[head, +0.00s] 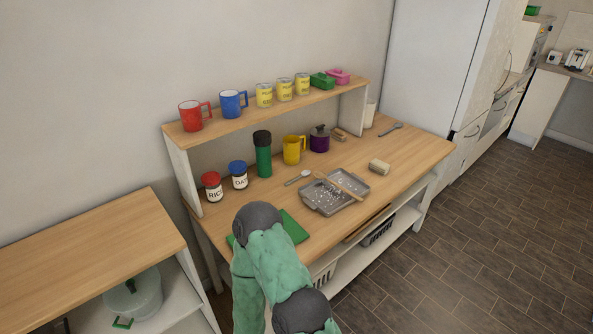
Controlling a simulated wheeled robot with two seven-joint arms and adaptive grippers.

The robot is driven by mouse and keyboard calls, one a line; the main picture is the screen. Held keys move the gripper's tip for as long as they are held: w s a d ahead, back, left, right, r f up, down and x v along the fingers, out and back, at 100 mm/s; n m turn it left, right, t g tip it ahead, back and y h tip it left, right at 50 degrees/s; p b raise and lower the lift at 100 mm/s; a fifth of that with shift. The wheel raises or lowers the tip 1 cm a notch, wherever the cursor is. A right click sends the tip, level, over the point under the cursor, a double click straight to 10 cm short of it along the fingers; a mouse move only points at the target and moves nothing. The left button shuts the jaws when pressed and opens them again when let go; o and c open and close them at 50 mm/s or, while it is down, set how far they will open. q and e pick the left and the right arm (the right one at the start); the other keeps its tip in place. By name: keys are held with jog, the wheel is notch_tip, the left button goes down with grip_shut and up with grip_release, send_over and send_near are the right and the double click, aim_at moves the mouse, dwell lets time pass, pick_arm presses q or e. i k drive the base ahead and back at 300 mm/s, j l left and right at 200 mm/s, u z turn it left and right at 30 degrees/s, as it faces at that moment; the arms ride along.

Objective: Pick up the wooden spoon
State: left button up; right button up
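The wooden spoon (342,187) appears as a thin tan stick lying across the grey tray (318,203) on the wooden worktop. Its ends rest near the tray's rims, and its exact shape is too small to tell. One of my arms, green with dark joints, rises from the bottom centre in front of the worktop, to the left of the tray. Neither gripper shows in the head view.
A green board (293,228) lies partly behind my arm. A metal spoon (298,178) lies left of the tray, and a sponge-like block (379,167) lies right of it. Jars, a green flask (263,158) and a yellow jug (293,150) stand behind. The worktop's right end is mostly clear.

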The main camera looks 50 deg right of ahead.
aim_at(319, 174)
jog(key=l+u, duration=0.1)
jog(key=l, duration=0.3)
jog(key=k+l+u, duration=0.1)
jog(key=l, duration=0.3)
jog(key=k+l, duration=0.1)
jog(key=l, duration=0.3)
jog(key=l+u, duration=0.15)
jog(key=l, duration=0.25)
jog(key=k+l+u, duration=0.1)
jog(key=l, duration=0.3)
jog(key=k+l+u, duration=0.1)
jog(key=l, duration=0.3)
jog(key=k+l, duration=0.15)
jog(key=l, duration=0.2)
jog(key=l+u, duration=0.05)
